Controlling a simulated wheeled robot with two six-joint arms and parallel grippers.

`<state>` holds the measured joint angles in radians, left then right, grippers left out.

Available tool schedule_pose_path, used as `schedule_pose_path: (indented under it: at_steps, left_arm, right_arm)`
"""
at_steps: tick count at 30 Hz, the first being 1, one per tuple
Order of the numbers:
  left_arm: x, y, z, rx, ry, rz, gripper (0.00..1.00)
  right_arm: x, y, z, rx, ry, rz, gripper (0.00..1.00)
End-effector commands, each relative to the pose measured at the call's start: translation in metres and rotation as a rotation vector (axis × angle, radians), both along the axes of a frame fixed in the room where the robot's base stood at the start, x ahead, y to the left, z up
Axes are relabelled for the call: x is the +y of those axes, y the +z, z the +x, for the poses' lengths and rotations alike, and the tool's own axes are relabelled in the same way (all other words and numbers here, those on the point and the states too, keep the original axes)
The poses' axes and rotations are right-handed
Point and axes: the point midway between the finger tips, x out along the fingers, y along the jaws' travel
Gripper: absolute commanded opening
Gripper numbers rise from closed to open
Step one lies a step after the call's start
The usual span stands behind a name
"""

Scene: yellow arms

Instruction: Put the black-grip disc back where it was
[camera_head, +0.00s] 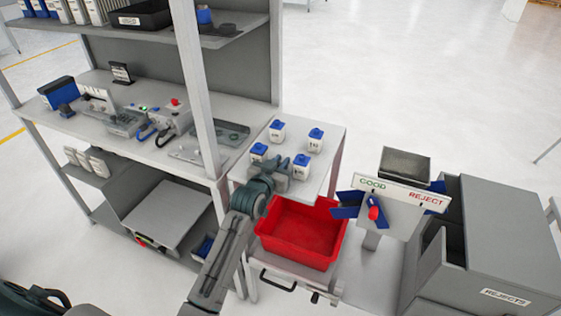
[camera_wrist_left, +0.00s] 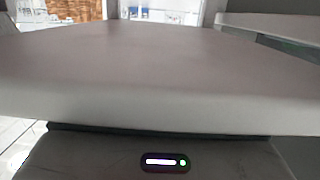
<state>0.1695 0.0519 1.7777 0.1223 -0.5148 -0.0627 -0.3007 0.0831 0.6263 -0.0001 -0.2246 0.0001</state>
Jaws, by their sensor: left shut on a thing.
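My left gripper (camera_head: 288,166) is over the pale table (camera_head: 331,126), close beside a white container with a blue lid (camera_head: 302,168). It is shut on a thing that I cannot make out. Its fingertips do not show clearly. I cannot identify a black-grip disc in either view. The left wrist view is mostly filled by a broad grey slab (camera_wrist_left: 170,75), with a dark panel and a small light below it; no fingers show there. My right gripper is not in view.
More blue-lidded containers (camera_head: 277,131) stand on the same table. A red tray (camera_head: 303,232) is in front, right of my left arm. A GOOD/REJECT sign (camera_head: 398,193) and a grey REJECTS bin (camera_head: 500,240) are at the right. A shelved workbench (camera_head: 88,85) with equipment is at the left.

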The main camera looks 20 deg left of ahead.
Motion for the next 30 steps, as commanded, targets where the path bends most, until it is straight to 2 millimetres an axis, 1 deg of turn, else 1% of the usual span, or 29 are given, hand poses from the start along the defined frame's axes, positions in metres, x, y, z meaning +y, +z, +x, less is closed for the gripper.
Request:
schedule_pose_path:
  at_steps: [6,10,11,12,14,22,24,26,29,30]
  left_arm:
    - [0.0,-0.002,0.0,0.0,0.0,0.0,0.0]
    - [0.0,-0.004,0.0,0.0,0.0,0.0,0.0]
    - [0.0,-0.005,0.0,0.0,0.0,0.0,0.18]
    - [0.0,-0.004,0.0,0.0,0.0,0.0,0.26]
    - [0.0,-0.004,0.0,0.0,0.0,0.0,0.38]
    - [0.0,-0.003,0.0,0.0,0.0,0.0,0.38]
    - [0.0,0.0,0.0,-0.001,0.0,0.0,0.38]
    - [0.0,-0.002,-0.005,-0.001,0.0,0.0,0.38]
    - [0.001,-0.001,-0.019,0.0,0.0,0.0,0.38]
    - [0.001,0.0,-0.027,0.0,0.0,0.001,0.38]
  right_arm:
    - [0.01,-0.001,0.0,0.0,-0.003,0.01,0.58]
    - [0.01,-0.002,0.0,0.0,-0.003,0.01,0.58]
    - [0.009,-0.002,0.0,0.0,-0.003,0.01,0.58]
    - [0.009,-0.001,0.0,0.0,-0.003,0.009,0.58]
    - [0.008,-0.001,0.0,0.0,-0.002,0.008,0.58]
    - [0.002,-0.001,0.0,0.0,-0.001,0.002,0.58]
    - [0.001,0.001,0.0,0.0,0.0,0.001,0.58]
    - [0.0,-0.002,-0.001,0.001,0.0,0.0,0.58]
    - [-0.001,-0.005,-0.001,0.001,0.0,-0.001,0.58]
    - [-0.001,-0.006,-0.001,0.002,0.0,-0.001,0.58]
